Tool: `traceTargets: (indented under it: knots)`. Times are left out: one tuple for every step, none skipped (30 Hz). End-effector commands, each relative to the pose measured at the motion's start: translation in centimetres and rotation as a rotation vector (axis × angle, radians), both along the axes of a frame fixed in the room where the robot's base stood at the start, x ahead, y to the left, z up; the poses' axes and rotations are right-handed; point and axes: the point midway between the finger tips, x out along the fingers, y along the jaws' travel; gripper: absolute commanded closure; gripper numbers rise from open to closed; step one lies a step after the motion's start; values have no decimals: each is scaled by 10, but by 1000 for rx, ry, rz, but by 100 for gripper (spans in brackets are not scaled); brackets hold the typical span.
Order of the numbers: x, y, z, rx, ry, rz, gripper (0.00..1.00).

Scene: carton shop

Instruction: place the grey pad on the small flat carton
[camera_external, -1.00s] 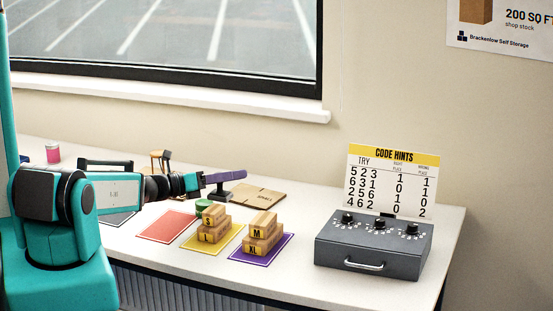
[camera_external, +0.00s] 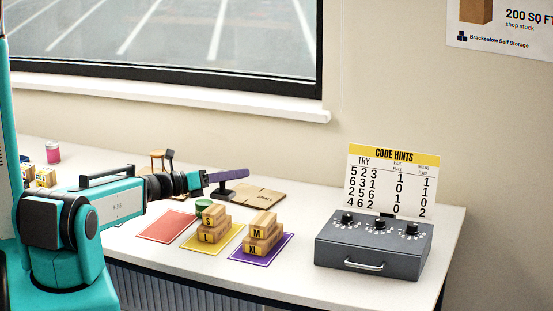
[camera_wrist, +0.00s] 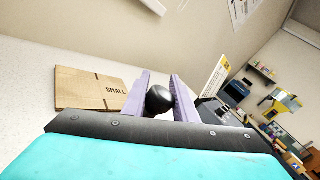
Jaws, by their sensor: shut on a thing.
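The small flat carton (camera_external: 258,198) is a brown folded sheet marked SMALL, lying on the white table behind the stacked boxes. It also shows in the wrist view (camera_wrist: 85,92), left of my fingers. My gripper (camera_external: 232,175) has purple fingers and points right, near the carton's left side. It is shut on a dark grey thing, apparently the grey pad (camera_external: 220,193), whose flat dark base hangs below the fingers. In the wrist view the pad's rounded dark top (camera_wrist: 158,97) sits between the two fingers. I cannot tell whether its base touches the table.
Box stacks stand on yellow (camera_external: 222,240) and purple (camera_external: 277,248) mats in front of the gripper; a red mat (camera_external: 166,227) is bare. A green round thing (camera_external: 202,205) stands close by. A grey lock case (camera_external: 374,243) and hint card (camera_external: 392,180) are at right.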

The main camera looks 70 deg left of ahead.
Motion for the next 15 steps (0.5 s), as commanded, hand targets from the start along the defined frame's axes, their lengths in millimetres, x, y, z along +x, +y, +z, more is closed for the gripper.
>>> traceTargets:
  knots:
    - [1,0,-3,2,-1,0,97]
    - [1,1,-3,3,-1,0,97]
    - [2,1,-3,2,-1,0,97]
    - [2,1,-4,2,-1,0,97]
    - [3,2,-4,2,-1,0,97]
    - [3,2,-4,2,0,-1,97]
    - [3,2,-4,3,0,-1,97]
    - [4,2,-4,3,-2,-1,97]
    - [4,3,-4,2,-2,-1,97]
    - [5,3,-4,2,-1,0,97]
    - [5,3,-4,2,-1,0,97]
    - [6,3,-4,2,-1,0,97]
    - [6,4,-4,3,-1,0,97]
    - [6,4,-4,3,-1,0,97]
    - [7,4,-4,2,-1,0,97]
